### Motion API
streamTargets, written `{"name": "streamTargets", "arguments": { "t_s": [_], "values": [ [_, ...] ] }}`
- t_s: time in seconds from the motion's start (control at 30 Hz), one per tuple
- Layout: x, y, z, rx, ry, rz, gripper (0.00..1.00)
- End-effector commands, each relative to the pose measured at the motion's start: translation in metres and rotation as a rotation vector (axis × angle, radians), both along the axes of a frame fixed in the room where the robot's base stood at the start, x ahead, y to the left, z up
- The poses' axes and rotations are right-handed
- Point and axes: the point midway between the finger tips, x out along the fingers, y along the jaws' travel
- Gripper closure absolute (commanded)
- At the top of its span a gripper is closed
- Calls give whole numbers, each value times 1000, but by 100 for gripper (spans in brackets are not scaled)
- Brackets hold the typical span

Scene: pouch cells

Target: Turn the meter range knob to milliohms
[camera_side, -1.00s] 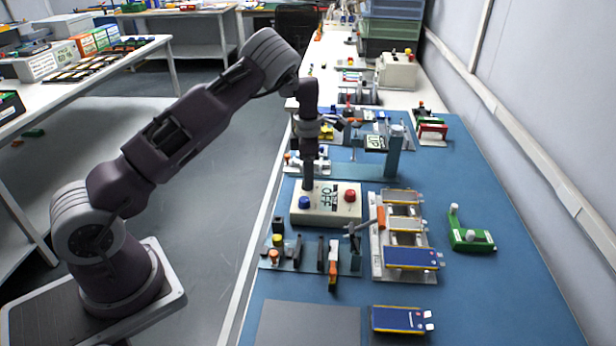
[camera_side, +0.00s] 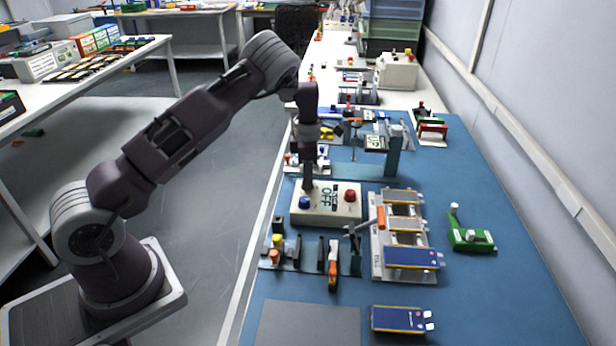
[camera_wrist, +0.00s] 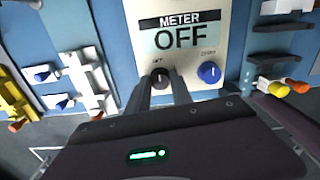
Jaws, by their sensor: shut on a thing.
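A small black range knob (camera_wrist: 160,74) with a white mark sits below the display, left of the blue knob (camera_wrist: 209,72). My gripper (camera_wrist: 160,85) is shut on the black knob, its two fingers on either side. In the side view my gripper (camera_side: 308,184) points down at the meter.
A fixture holding pouch cells (camera_side: 411,256) stands right of the meter, and a tool rack (camera_side: 312,258) is in front of it. A blue post (camera_side: 394,150) stands behind. A loose cell (camera_side: 398,319) and a green holder (camera_side: 470,239) lie on the bench.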

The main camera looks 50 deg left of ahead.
Motion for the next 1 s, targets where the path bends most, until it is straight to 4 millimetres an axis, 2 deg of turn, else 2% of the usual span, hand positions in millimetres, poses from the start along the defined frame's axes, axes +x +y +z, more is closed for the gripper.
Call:
{"name": "streamTargets", "arguments": {
  "t_s": [0.27, 1.0],
  "values": [
    [0, 0, 1, -1, -2, -200, 100],
    [-1, -1, 1, 0, -3, -904, 100]
  ]
}}
